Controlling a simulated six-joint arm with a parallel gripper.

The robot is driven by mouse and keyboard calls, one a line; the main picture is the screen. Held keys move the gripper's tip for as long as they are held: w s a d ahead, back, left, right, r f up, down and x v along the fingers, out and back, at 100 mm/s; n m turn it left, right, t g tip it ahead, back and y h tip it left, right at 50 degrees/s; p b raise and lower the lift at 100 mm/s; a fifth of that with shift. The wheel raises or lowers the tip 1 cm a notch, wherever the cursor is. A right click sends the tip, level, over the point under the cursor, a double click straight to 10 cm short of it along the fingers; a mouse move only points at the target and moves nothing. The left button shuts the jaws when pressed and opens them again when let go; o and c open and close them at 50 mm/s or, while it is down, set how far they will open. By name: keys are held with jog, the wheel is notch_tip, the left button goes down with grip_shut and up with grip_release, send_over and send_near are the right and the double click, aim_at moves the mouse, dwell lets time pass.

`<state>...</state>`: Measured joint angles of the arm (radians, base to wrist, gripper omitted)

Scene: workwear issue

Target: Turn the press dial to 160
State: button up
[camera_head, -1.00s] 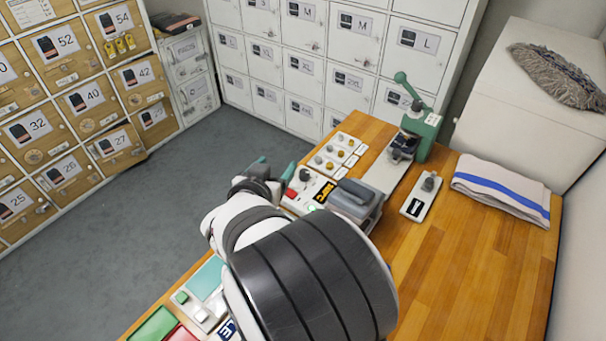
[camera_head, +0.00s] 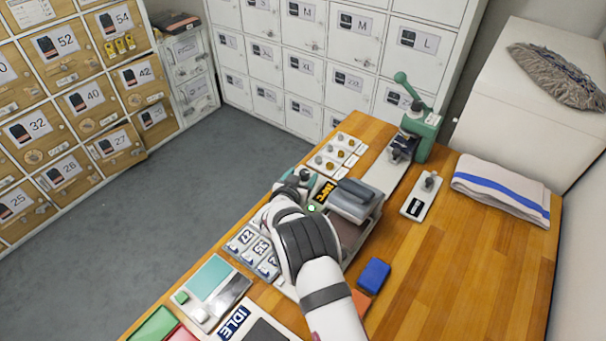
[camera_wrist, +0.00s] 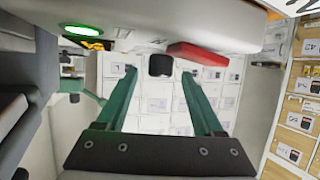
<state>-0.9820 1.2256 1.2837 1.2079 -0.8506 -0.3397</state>
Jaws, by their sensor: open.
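The heat press (camera_head: 355,198) is a grey machine on the wooden bench. Its front panel holds a small black display (camera_head: 324,190) with yellow characters too small to read. A dark round dial (camera_head: 305,174) sits at the panel's far end. In the wrist view the dial (camera_wrist: 160,65) lies between the tips of my gripper (camera_wrist: 159,73), with a gap visible on each side. The green fingers are open. I cannot tell whether the tips reach around the dial or stop short of it. Its pointer and scale marks are not readable.
A red part (camera_wrist: 196,53) and a lit green button (camera_wrist: 83,30) flank the dial on the panel. A green hand press (camera_head: 420,130), a folded towel (camera_head: 500,190) and a blue block (camera_head: 374,275) stand on the bench. The bench's right side is largely clear.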

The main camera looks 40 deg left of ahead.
jog(key=shift+w+a+f, duration=0.2)
jog(key=shift+w+f, duration=0.05)
jog(key=shift+w, duration=0.3)
grip_shut()
jog(key=shift+a+r+m+t+h, duration=0.1)
jog(key=shift+a+m+t+h, duration=0.15)
jog(key=shift+m+h, duration=1.65)
jog(key=shift+h, duration=0.3)
grip_release()
jog(key=shift+s, duration=0.1)
